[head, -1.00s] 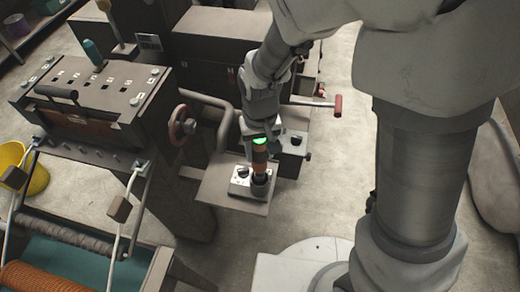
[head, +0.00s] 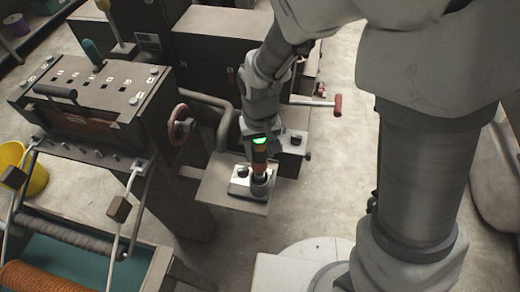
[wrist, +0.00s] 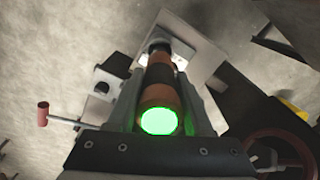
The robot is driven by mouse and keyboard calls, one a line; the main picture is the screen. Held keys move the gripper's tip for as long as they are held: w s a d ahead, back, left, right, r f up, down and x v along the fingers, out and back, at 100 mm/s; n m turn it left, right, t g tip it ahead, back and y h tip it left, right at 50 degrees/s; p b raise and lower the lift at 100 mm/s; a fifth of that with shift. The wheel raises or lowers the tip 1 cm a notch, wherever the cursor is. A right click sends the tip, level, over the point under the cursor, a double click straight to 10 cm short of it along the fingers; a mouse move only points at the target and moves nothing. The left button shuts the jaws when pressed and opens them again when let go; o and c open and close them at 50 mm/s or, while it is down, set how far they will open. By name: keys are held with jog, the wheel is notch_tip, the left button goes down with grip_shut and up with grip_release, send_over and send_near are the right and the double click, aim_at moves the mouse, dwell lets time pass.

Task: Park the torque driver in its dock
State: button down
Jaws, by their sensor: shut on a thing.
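The torque driver (head: 260,157) is an orange and black cylinder with a glowing green end. My gripper (wrist: 160,92) is shut on it, with a finger along each side in the wrist view. The green end (wrist: 158,121) faces the wrist camera and the far end points away. In the head view the driver stands nearly upright over the dock (head: 262,187), a grey round cup on a small pale base. The driver's lower end is at the cup's mouth. I cannot tell how far inside it is, if at all.
The dock stands on a flat brown shelf (head: 215,189). A small box with a black knob (head: 293,142) and a red-handled crank (head: 337,105) are close behind and right. A red handwheel (head: 181,122) and a slotted machine (head: 90,90) are to the left. Open floor lies right.

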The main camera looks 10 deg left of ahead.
aim_at(260, 168)
jog(key=shift+f+b, duration=3.15)
jog(key=shift+f, duration=0.65)
dwell(3.0)
jog(key=shift+c, duration=1.1)
grip_release()
